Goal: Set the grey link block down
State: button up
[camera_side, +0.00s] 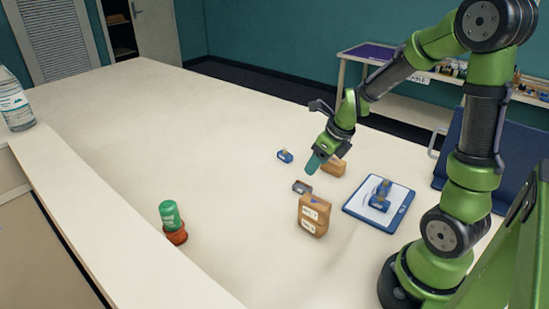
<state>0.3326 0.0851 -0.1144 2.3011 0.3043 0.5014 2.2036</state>
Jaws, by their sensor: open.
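A blue-edged board (355,208) carries blue parts (380,194).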

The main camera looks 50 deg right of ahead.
jog(key=s+a+r+n+t+y, duration=0.1)
jog(key=s+a+r+n, duration=0.4)
jog(key=n, duration=1.1)
jog(key=s+a+r+n+t+y, duration=0.1)
jog(key=s+a+r+n, duration=0.4)
jog(key=a+r+n, duration=0.4)
jog(key=a+n, duration=0.1)
jog(key=n, duration=0.6)
jog(key=shift+a+r+t, duration=0.2)
jog(key=shift+a+t, duration=0.1)
